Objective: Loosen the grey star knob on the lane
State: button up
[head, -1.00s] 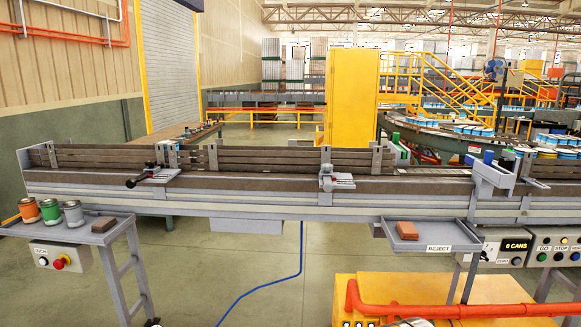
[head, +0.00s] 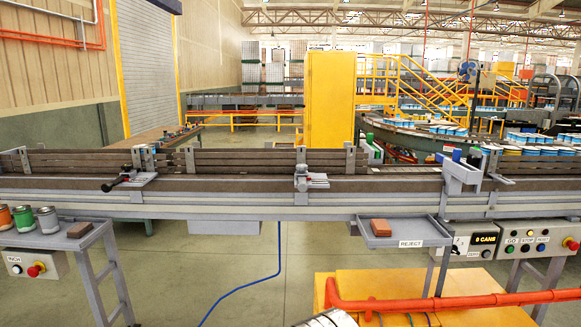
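The lane (head: 220,184) is a long conveyor with brown side rails, running across the head view. A grey bracket (head: 301,168) stands at the middle of its near rail. A small grey knob (head: 300,184) appears to sit at its front; its star shape is too small to make out. To the left, another clamp carries a black handle (head: 110,186) with a bit of red. I cannot tell how tight either clamp is. My gripper is not recognisable in view.
Paint-like cans (head: 24,217) stand on a left shelf. A yellow box (head: 430,320) with an orange pipe (head: 450,302) is in front. A metallic object (head: 330,319) is cut off below.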

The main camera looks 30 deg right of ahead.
aim_at(301, 168)
jog(key=z, duration=0.1)
jog(key=i, duration=1)
jog(key=u, duration=0.1)
